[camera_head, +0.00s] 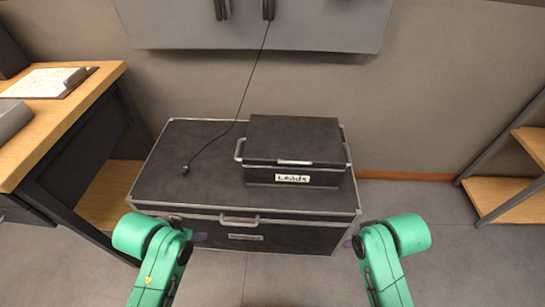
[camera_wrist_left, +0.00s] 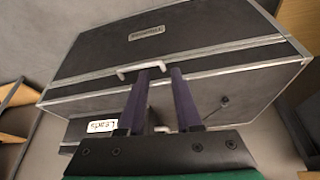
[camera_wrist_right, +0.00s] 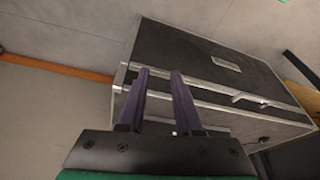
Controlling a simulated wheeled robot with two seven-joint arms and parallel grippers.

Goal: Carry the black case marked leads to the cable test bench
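The black case marked Leads (camera_head: 318,136) sits lid-shut on a larger black trunk (camera_head: 172,180), right of its middle. It has a white label in front and a pale handle on its left side (camera_head: 239,149); part of it shows upside down in the left wrist view (camera_wrist_left: 76,132). My left gripper (camera_head: 198,238) is in front of the trunk, left of the case. My right gripper (camera_head: 350,243) is near the trunk's front right corner. Both are empty, with fingers apart in the wrist views. I cannot tell which surface is the cable test bench.
A wooden-topped desk (camera_head: 95,92) with a clipboard (camera_head: 50,82) stands at the left. Wooden shelves (camera_head: 500,195) are at the right edge. A black cable (camera_head: 240,105) hangs from the wall panel (camera_head: 260,35) onto the trunk. Floor right of the trunk is clear.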

